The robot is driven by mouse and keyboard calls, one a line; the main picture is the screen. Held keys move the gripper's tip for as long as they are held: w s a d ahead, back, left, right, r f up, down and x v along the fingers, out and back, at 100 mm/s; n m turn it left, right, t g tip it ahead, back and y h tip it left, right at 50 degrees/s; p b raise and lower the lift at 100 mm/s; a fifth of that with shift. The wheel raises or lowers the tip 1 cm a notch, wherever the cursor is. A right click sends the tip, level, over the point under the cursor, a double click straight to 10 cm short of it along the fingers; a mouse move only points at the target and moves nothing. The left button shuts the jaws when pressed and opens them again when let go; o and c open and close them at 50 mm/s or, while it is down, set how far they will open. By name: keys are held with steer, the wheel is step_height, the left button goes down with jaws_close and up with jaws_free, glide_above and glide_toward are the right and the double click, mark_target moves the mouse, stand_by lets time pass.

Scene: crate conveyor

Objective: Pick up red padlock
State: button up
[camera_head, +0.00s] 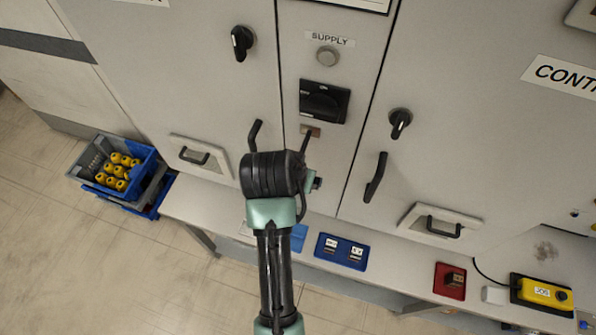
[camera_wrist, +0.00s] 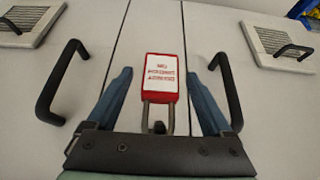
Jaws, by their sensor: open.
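The red padlock (camera_wrist: 160,72) shows in the wrist view, with a white label on its body and a metal shackle toward the bottom of the picture. It is in front of the cabinet's middle panel. My gripper (camera_wrist: 158,78) is open, with one blue finger on each side of the padlock. There are gaps between the fingers and the padlock body. A small dark peg shows at the shackle; I cannot tell exactly how it holds the padlock. In the head view my gripper (camera_head: 272,172) is against the cabinet front and the padlock is hidden.
Black door handles (camera_wrist: 62,82) stand out on both sides of my fingers. The ledge below holds a blue tray (camera_head: 342,262), a red holder (camera_head: 450,281) and a yellow box (camera_head: 541,292). A blue crate (camera_head: 150,168) stands left.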

jaws_close()
stand_by(0.4)
